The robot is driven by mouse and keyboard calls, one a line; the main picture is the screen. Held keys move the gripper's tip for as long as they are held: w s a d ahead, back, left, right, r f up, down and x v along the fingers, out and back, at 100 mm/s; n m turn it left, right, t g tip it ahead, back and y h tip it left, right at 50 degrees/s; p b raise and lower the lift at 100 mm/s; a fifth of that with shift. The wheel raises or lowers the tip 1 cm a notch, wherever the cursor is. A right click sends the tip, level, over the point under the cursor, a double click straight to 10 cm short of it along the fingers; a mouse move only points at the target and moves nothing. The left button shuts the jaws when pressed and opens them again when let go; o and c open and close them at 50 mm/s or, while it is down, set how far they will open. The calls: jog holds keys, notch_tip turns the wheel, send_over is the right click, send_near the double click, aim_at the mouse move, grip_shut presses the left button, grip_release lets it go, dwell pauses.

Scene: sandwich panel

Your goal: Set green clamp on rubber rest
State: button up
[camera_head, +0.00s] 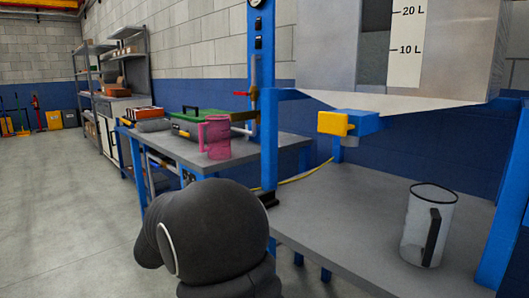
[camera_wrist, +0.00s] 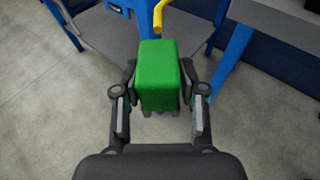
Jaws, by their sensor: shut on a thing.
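The green clamp shows as a green block (camera_wrist: 160,72) in the wrist view. My gripper (camera_wrist: 160,92) is shut on it, with one finger against each side. The clamp is held up, with grey floor and the blue frame of a bench behind it. Its lower part is partly hidden between the fingers. In the head view my dark arm hides the gripper and the clamp. I cannot pick out the rubber rest with certainty in either view.
A farther table (camera_head: 250,150) holds a pink jug (camera_head: 214,137) and a green case (camera_head: 187,118). Floor at left is free.

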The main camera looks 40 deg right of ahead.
jog(key=s+d+r+m+g+h+b, duration=0.15)
jog(key=s+d+r+m+g, duration=0.3)
jog(key=d+r, duration=0.65)
jog(key=s+d+r+m+g+h, duration=0.3)
jog(key=s+d+r+m+g, duration=0.15)
jog(key=d+r, duration=0.65)
jog(key=shift+n, duration=0.5)
jog(key=f+b, duration=0.2)
jog(key=b, duration=0.1)
jog(key=f+b, duration=0.5)
jog(key=b, duration=0.1)
jog(key=shift+w+a+f, duration=0.25)
jog(key=shift+f, duration=0.05)
jog(key=shift+f+b, duration=0.5)
jog(key=shift+f, duration=1.4)
jog(key=shift+f, duration=0.6)
jog(key=o, duration=1.3)
jog(key=v, duration=1.2)
jog(key=shift+r, duration=0.2)
